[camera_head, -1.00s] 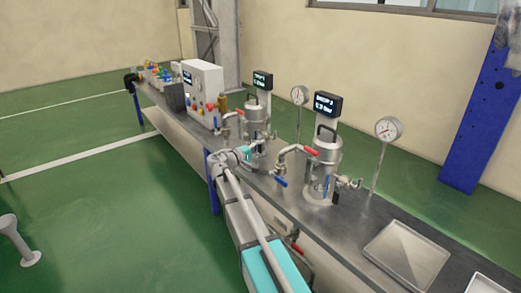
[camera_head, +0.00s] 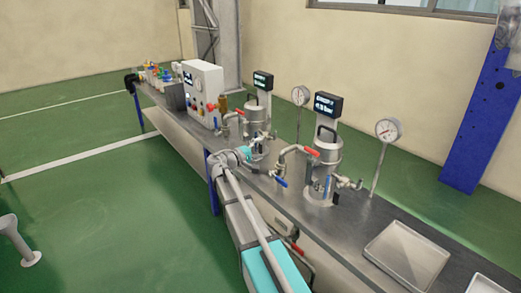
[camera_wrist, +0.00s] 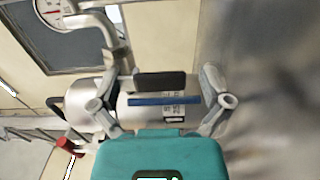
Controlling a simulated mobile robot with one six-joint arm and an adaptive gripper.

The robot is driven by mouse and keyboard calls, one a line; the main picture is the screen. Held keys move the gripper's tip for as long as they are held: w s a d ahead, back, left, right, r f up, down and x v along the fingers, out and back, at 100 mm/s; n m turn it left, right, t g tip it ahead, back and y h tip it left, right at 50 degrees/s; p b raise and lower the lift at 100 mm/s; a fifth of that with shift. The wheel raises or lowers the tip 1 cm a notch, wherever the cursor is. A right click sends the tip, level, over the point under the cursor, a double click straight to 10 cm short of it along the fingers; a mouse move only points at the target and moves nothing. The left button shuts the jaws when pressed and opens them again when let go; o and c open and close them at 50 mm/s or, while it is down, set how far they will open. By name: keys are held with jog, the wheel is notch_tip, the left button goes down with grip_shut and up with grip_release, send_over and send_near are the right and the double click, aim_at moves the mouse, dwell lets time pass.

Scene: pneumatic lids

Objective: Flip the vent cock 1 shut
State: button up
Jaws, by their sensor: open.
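The farther vessel (camera_head: 256,116), a steel pot with a display above it, stands on the bench. My gripper (camera_head: 252,151) is low in front of it and hides its lower part in the head view. In the wrist view my gripper (camera_wrist: 160,92) is open, its two fingers spread on either side of a flat blue lever (camera_wrist: 163,101). This looks like the vent cock's handle. The lever lies lengthwise across the gap, in front of the metal vessel body (camera_wrist: 140,108). I cannot tell whether a finger touches it.
The nearer vessel (camera_head: 326,155) has red and blue levers and stands to the right. Pressure gauges (camera_head: 388,130) rise on thin posts behind. A white control box (camera_head: 202,88) stands to the left. Metal trays (camera_head: 406,254) lie at the right end. A red knob (camera_wrist: 66,145) shows at lower left in the wrist view.

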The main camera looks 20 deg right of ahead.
jog(key=v, duration=1.2)
jog(key=shift+s+d, duration=0.1)
jog(key=shift+s, duration=0.05)
jog(key=s+f+g+y+p, duration=0.1)
jog(key=s+f+y+p, duration=0.1)
jog(key=s, duration=0.2)
jog(key=s+d+f+m+g+y+p, duration=0.1)
jog(key=s+f+y+p, duration=0.1)
jog(key=s+y, duration=0.1)
jog(key=s+d+f+m+g+y+p, duration=0.1)
jog(key=s+f+y+p, duration=0.1)
jog(key=s, duration=0.3)
jog(key=shift+d+y, duration=0.25)
jog(key=shift+y, duration=0.15)
jog(key=s+a+m+g+y+p, duration=0.1)
jog(key=s+a+y+p, duration=0.3)
jog(key=s+y, duration=0.15)
jog(key=s+a+g+y+p, duration=0.1)
jog(key=s+a+y+p, duration=0.25)
jog(key=s, duration=0.35)
notch_tip(320, 180, up, 38)
jog(key=p, duration=3.7)
jog(key=shift+a+y, duration=0.3)
jog(key=shift+s+f, duration=0.15)
jog(key=shift+f, duration=0.1)
